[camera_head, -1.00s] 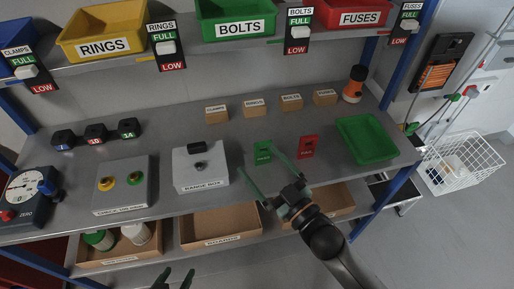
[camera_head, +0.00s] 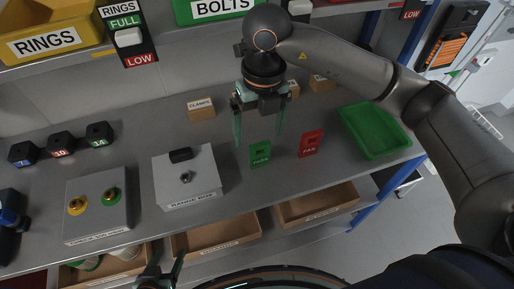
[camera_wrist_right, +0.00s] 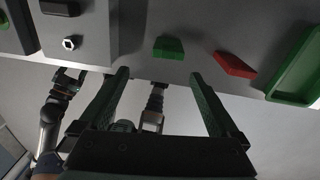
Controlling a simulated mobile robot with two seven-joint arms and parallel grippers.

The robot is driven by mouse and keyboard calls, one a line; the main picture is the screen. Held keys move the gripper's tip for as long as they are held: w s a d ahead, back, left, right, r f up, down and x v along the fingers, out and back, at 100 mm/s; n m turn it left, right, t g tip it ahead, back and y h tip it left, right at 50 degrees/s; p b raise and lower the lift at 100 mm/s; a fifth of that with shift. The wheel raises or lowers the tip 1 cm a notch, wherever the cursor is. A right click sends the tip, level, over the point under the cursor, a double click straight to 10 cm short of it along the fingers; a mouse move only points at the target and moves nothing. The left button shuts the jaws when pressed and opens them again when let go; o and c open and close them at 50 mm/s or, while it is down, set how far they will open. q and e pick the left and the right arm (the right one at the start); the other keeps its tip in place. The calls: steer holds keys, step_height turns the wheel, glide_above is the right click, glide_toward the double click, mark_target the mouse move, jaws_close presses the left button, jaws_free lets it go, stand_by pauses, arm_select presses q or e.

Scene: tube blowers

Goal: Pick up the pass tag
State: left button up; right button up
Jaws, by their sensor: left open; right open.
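The green pass tag (camera_head: 260,155) lies on the grey workbench, between the range box and the red fail tag (camera_head: 310,143). My right gripper (camera_head: 259,140) is open and empty above the bench, its two green fingers pointing down around the tag's position in the head view; contact is not visible. In the right wrist view the pass tag (camera_wrist_right: 168,47) shows beyond the open fingers, between them, apart from both. My left gripper (camera_head: 162,268) is at the bottom of the head view, open and empty, below the bench's front edge.
The range box (camera_head: 188,177) stands left of the pass tag. A green tray (camera_head: 372,130) is at the right. Small labelled cardboard boxes, including the clamps box (camera_head: 201,110), stand at the back. Open cardboard bins (camera_head: 215,236) sit on the lower shelf.

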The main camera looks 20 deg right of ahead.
mark_target(263, 145)
steer(key=shift+w+d+f+h, duration=0.3)
steer(key=shift+w+d+f, duration=0.15)
steer(key=shift+d, duration=0.2)
step_height(263, 145, down, 5)
steer(key=shift+s+f, duration=0.1)
steer(key=shift+f, duration=0.1)
steer(key=shift+w+a+f+p, duration=0.15)
steer(key=shift+a+f, duration=0.05)
steer(key=shift+f, duration=1.25)
steer(key=shift+w+a+f+p, duration=0.1)
steer(key=shift+a+f+p, duration=0.05)
steer(key=shift+f, duration=1.25)
steer(key=c, duration=1.4)
steer(key=shift+r, duration=0.1)
